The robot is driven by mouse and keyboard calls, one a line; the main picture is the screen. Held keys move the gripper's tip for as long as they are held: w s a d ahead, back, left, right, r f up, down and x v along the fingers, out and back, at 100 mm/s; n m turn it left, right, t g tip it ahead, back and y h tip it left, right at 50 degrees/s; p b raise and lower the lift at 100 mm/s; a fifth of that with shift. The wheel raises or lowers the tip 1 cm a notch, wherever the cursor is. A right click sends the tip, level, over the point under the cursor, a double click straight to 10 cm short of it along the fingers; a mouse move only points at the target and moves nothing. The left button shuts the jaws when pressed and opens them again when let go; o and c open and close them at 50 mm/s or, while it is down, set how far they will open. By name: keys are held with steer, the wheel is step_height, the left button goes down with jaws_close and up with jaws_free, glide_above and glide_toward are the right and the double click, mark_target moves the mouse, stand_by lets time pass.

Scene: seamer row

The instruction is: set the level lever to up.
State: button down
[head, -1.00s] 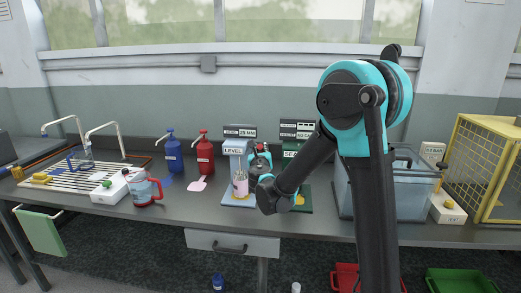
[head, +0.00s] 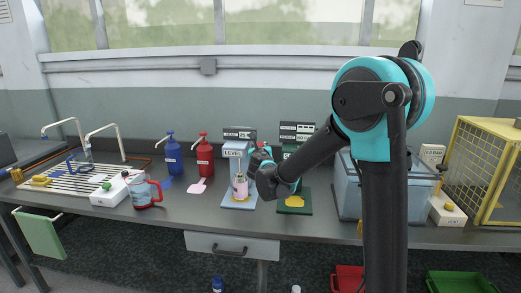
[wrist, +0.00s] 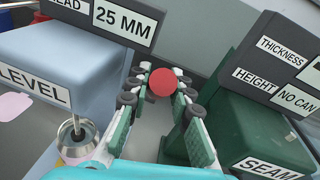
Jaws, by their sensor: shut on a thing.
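The level station (head: 234,149) is a pale blue stand labelled LEVEL, on the bench just right of the red pump bottle. It also fills the left of the wrist view (wrist: 35,95), under a display reading 25 MM. The level lever's red round knob (wrist: 163,84) sits between the finger pads of my gripper (wrist: 162,92), beside the station's right side. My gripper is shut on it. The lever's shaft is hidden. In the head view my gripper (head: 262,155) is small and partly covered by my wrist. A pinkish jar (head: 240,187) stands in the station.
The dark green seam station (head: 293,205) stands close on the right, with a yellow patch on its base. A clear tank (head: 348,190) is beyond it. Red (head: 205,158) and blue (head: 173,158) pump bottles and a jug (head: 142,191) stand left.

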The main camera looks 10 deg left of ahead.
steer(key=c, duration=1.3)
jaws_free()
steer(key=s, duration=0.4)
steer(key=s+r, duration=0.1)
steer(key=s, duration=0.3)
steer(key=s+d, duration=0.1)
steer(key=s, duration=0.3)
steer(key=shift+r, duration=0.3)
